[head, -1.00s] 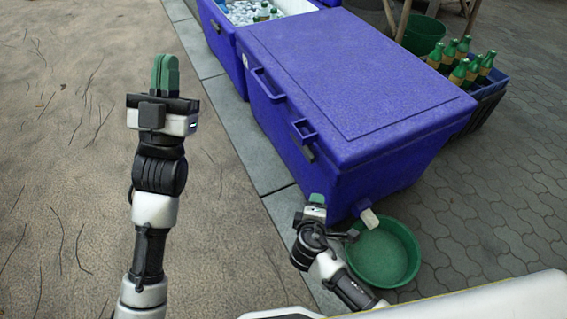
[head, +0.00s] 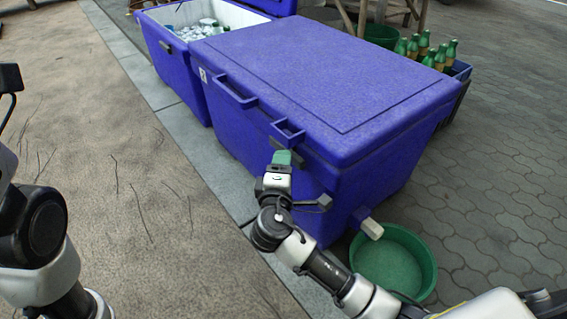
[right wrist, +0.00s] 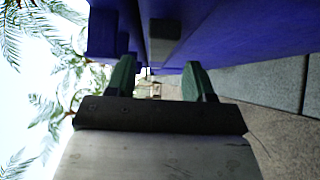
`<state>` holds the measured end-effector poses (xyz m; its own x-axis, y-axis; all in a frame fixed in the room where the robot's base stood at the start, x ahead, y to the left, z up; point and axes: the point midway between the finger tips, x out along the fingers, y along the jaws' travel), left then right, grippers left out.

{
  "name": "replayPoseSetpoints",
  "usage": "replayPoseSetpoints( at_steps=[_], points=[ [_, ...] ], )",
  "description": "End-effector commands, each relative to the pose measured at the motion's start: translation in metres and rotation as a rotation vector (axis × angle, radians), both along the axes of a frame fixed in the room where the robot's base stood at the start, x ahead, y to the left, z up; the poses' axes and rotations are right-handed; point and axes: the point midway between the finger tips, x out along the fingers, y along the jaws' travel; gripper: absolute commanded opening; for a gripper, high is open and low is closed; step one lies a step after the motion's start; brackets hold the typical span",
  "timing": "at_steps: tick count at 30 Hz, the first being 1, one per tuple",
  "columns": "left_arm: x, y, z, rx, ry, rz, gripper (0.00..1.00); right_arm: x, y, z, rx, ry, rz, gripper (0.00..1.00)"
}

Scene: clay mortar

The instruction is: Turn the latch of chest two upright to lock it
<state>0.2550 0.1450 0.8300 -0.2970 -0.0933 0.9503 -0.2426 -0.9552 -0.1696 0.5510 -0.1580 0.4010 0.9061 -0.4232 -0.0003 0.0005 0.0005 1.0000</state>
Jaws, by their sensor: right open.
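The closed blue chest (head: 320,85) stands in the middle of the head view. I take it for chest two. Its dark grey latch (head: 296,156) sits on the long front side, under the right lid bracket (head: 288,132), and seems to lie sideways along the side. My right gripper (head: 283,158) is right at the latch and partly covers it. In the right wrist view its green fingers (right wrist: 161,82) are apart with nothing between them, and a dark block (right wrist: 165,28), likely the latch, shows just beyond.
An open blue chest (head: 180,75) with ice and bottles stands behind. A green basin (head: 425,268) lies below the pale drain spout (head: 371,229), near my right arm. A crate of green bottles (head: 458,72) is behind right. The ground to the left is clear.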

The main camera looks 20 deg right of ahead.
Motion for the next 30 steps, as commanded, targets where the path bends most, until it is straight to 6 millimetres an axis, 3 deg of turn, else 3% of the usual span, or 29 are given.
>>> replayPoseSetpoints(
  at_steps=[7, 18, 27, 30],
  points=[
    [-0.014, -0.001, 0.001, 0.003, -0.047, 0.003, 0.0, 0.027, -0.013, -0.002, -0.001, 0.0, -0.001, 0.53],
    [-0.016, -0.001, 0.004, 0.005, -0.053, 0.004, 0.0, 0.032, -0.015, 0.0, 0.0, 0.001, 0.0, 0.52],
    [-0.016, -0.001, 0.004, 0.005, -0.053, 0.004, 0.0, 0.031, -0.015, 0.0, 0.0, 0.001, 0.0, 0.06],
    [-0.016, -0.001, 0.005, 0.004, -0.054, 0.003, 0.0, 0.031, -0.015, 0.0, 0.0, 0.002, 0.0, 0.04]
  ],
)
